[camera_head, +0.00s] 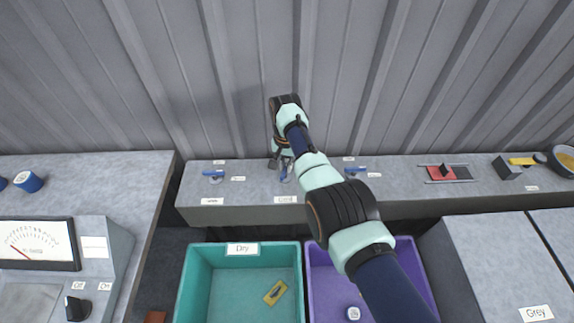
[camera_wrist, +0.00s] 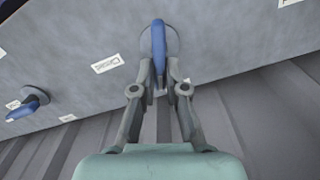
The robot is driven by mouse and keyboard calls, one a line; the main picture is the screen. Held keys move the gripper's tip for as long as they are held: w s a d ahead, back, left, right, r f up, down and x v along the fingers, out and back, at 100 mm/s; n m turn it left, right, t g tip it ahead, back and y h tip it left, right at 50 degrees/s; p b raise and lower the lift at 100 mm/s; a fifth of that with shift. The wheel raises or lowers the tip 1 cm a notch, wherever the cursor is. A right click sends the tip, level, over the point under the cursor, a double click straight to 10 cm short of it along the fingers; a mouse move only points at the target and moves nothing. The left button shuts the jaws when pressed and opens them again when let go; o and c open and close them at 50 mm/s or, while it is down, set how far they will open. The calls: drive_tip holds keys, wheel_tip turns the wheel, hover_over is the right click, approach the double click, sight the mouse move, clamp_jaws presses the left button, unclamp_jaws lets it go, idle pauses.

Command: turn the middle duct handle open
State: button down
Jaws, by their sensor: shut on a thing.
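The middle duct handle is a blue lever (camera_head: 284,176) on the grey ledge, between two other blue handles. In the wrist view the blue lever (camera_wrist: 159,45) sits on a round grey base and points toward my gripper. My gripper (camera_wrist: 160,84) is shut on the lever's near end, one finger on each side. In the head view my gripper (camera_head: 281,162) is over the middle handle, and my arm partly hides the spot. The left handle (camera_head: 213,174) and right handle (camera_head: 355,171) lie sideways, roughly along the ledge.
The grey ledge (camera_head: 250,201) runs along a corrugated wall. A teal bin labelled Dry (camera_head: 189,285) and a purple bin (camera_head: 318,262) stand in front. A red and black slider panel (camera_head: 462,173) is at right. A gauge box (camera_head: 38,244) stands at left.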

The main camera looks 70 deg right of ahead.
sight(285, 166)
drive_tip(key=shift+w+r+n, duration=0.1)
drive_tip(key=shift+w+n, duration=0.05)
drive_tip(key=shift+n, duration=0.85)
drive_tip(key=shift+w+n, duration=0.1)
drive_tip(key=shift+n, duration=0.9)
drive_tip(key=c, duration=1.2)
unclamp_jaws()
drive_tip(key=shift+a, duration=0.1)
wheel_tip(285, 166, up, 12)
